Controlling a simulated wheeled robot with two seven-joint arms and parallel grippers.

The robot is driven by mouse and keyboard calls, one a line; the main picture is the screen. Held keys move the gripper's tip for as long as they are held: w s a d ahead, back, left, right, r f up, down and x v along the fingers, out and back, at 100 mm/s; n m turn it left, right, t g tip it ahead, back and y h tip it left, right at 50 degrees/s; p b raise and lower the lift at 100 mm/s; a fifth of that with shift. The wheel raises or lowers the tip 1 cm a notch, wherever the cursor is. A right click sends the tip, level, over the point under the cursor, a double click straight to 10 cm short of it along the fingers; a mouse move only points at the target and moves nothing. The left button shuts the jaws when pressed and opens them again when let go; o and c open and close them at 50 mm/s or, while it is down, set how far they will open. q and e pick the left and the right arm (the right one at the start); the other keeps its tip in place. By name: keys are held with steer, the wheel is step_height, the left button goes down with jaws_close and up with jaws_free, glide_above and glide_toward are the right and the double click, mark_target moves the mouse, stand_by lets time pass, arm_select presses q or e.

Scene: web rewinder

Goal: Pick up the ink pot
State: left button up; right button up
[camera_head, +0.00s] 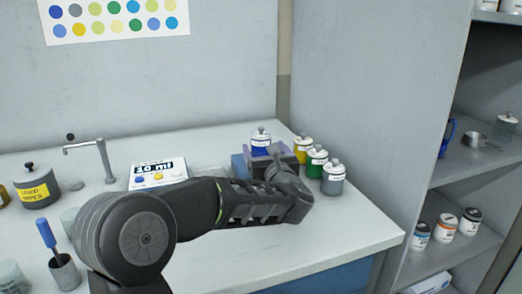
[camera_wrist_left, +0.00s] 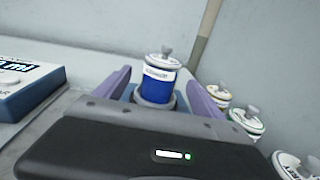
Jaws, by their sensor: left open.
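A blue ink pot (camera_head: 261,141) with a white lid and knob stands upright at the back right of the white counter, by the wall. In the left wrist view the ink pot (camera_wrist_left: 157,82) sits in a grey ring-like holder, between the two purple fingers. My left gripper (camera_head: 270,155) reaches over the counter to the pot. In the left wrist view the gripper (camera_wrist_left: 160,88) is open, one finger on each side of the pot, with a gap visible at each side. The pot's lower part is partly hidden by the gripper in the head view. My right gripper is not in view.
Yellow (camera_head: 302,148), green (camera_head: 316,160) and grey (camera_head: 333,178) pots stand close to the right of the gripper. A white dosing box (camera_head: 158,172), a tap (camera_head: 100,157) and a used wipes pot (camera_head: 37,188) are to the left. Shelves (camera_head: 470,165) stand at the right.

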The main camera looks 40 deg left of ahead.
arm_select(q)
steer(key=x, duration=0.5)
steer(key=shift+w, duration=0.1)
steer(key=shift+r, duration=0.1)
steer(key=shift+c, duration=0.3)
jaws_close()
step_height(320, 180, up, 10)
steer(key=shift+r+p, duration=0.1)
steer(key=shift+p, duration=1.15)
stand_by(0.5)
